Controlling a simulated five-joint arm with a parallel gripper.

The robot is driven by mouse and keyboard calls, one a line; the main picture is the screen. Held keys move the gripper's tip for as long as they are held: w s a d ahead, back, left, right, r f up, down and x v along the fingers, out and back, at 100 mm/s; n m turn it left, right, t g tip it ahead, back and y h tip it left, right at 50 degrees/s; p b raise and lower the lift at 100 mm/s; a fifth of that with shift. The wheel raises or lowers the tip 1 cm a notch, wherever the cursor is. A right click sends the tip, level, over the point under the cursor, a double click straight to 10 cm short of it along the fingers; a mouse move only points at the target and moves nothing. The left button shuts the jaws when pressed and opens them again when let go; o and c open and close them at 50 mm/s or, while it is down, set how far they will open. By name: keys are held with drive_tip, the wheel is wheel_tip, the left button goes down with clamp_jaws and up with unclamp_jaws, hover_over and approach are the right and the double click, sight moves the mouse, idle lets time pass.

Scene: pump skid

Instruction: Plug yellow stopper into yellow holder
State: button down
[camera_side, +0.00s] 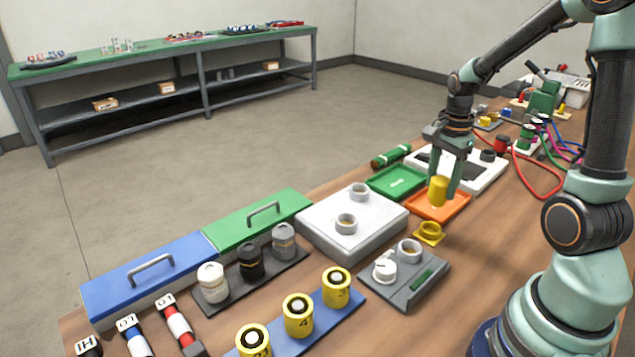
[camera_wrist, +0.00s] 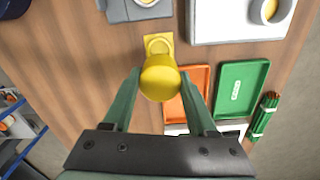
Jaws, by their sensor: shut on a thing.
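My gripper (camera_side: 443,189) is shut on the yellow stopper (camera_side: 438,190), holding it upright over the orange tray (camera_side: 455,207). In the wrist view the yellow stopper (camera_wrist: 160,80) sits between my two fingers (camera_wrist: 166,82). The yellow holder (camera_side: 430,232) is a square base with a raised ring, on the wooden table in front of the orange tray. The holder also shows in the wrist view (camera_wrist: 158,41), partly hidden behind the stopper. The stopper is apart from the holder in the side view.
A green tray (camera_side: 396,182) lies beside the orange tray. A white block with ring sockets (camera_side: 353,222) and a grey plate with a white knob (camera_side: 405,271) stand near the holder. Yellow cylinders (camera_side: 298,315) stand on a blue strip in front. Bare wood surrounds the holder.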

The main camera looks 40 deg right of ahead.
sight(437, 202)
drive_tip(key=shift+f, duration=2.7)
drive_tip(key=shift+f, duration=1.75)
drive_tip(key=shift+c, duration=0.6)
unclamp_jaws()
wheel_tip(437, 202, up, 12)
drive_tip(key=shift+r, duration=0.1)
